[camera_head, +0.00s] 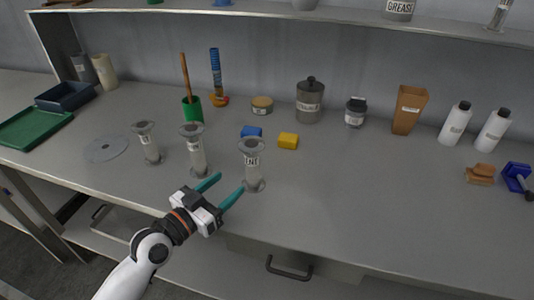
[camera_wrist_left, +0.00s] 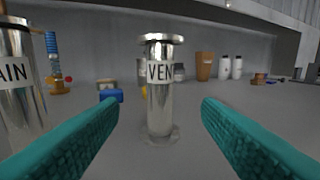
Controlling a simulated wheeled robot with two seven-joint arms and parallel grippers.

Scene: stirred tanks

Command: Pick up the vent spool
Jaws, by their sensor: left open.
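The vent spool is a shiny metal spool with flanged ends and a white label. It stands upright as the rightmost of three spools in the head view (camera_head: 253,175). In the left wrist view the vent spool (camera_wrist_left: 160,112) stands centred beyond and between the fingers, its label reading "VEN". My left gripper (camera_head: 231,183) is open, its teal fingers pointing at the spool from the front left, with nothing held. The fingers also show at both sides of the left wrist view (camera_wrist_left: 160,125). My right gripper is not in view.
A similar spool (camera_head: 197,155) stands close left, labelled "...AIN" in the wrist view (camera_wrist_left: 18,85); another spool (camera_head: 149,145) is farther left. Blue (camera_head: 251,132) and yellow (camera_head: 288,141) blocks lie behind the vent spool. The bench to its right is clear.

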